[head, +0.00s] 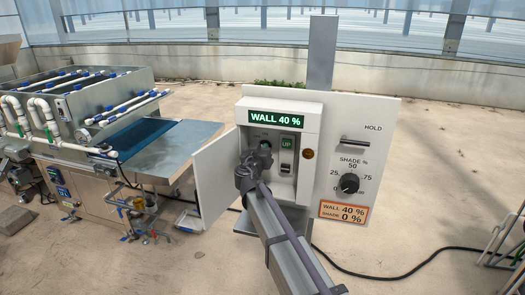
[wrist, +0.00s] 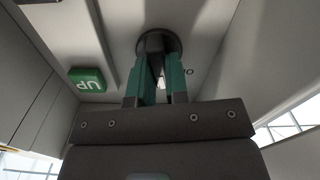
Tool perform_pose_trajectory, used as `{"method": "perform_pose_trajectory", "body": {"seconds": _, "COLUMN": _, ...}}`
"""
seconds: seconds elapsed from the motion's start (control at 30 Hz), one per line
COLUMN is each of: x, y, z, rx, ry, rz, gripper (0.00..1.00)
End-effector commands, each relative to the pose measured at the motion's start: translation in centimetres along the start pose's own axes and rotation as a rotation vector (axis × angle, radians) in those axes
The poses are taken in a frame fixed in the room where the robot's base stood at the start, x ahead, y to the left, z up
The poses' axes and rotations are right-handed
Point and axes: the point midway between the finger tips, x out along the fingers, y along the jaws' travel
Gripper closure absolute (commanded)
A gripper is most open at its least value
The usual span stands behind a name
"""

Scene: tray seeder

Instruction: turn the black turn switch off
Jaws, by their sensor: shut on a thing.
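The black turn switch (wrist: 151,40) shows in the wrist view as a dark round base with a grip, at the far end of my fingers. In the head view it sits inside the open wall box, left of the UP rocker, and is mostly hidden by my gripper. My gripper (wrist: 160,68) has green fingers and is shut on the switch, one finger on each side. In the head view my gripper (head: 264,155) reaches into the box from the front. The exact angle of the switch is hard to tell.
The box door (head: 212,180) stands open to the left. The display (head: 276,118) reads WALL 40 %. A rocker (head: 287,157) with a green UP label sits right of the switch. A black SHADE % dial (head: 349,183) is on the panel at right, pointing near 0.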

Motion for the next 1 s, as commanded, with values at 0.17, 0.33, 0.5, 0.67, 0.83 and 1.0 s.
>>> {"method": "perform_pose_trajectory", "body": {"seconds": 0.17, "x": -0.02, "y": -0.08, "z": 0.03, "rx": -0.154, "ry": 0.0, "rz": 0.0, "gripper": 1.0}}
{"method": "perform_pose_trajectory", "body": {"seconds": 0.33, "x": -0.03, "y": -0.15, "z": 0.06, "rx": -0.316, "ry": 0.0, "rz": 0.0, "gripper": 1.0}}
{"method": "perform_pose_trajectory", "body": {"seconds": 0.5, "x": -0.03, "y": -0.22, "z": 0.09, "rx": -0.475, "ry": 0.0, "rz": 0.0, "gripper": 1.0}}
{"method": "perform_pose_trajectory", "body": {"seconds": 0.67, "x": -0.03, "y": -0.27, "z": 0.13, "rx": -0.608, "ry": 0.0, "rz": 0.0, "gripper": 1.0}}
{"method": "perform_pose_trajectory", "body": {"seconds": 0.83, "x": -0.03, "y": -0.31, "z": 0.16, "rx": -0.72, "ry": -0.001, "rz": 0.0, "gripper": 1.0}}
{"method": "perform_pose_trajectory", "body": {"seconds": 1.0, "x": -0.04, "y": -0.33, "z": 0.18, "rx": -0.796, "ry": -0.001, "rz": 0.0, "gripper": 1.0}}
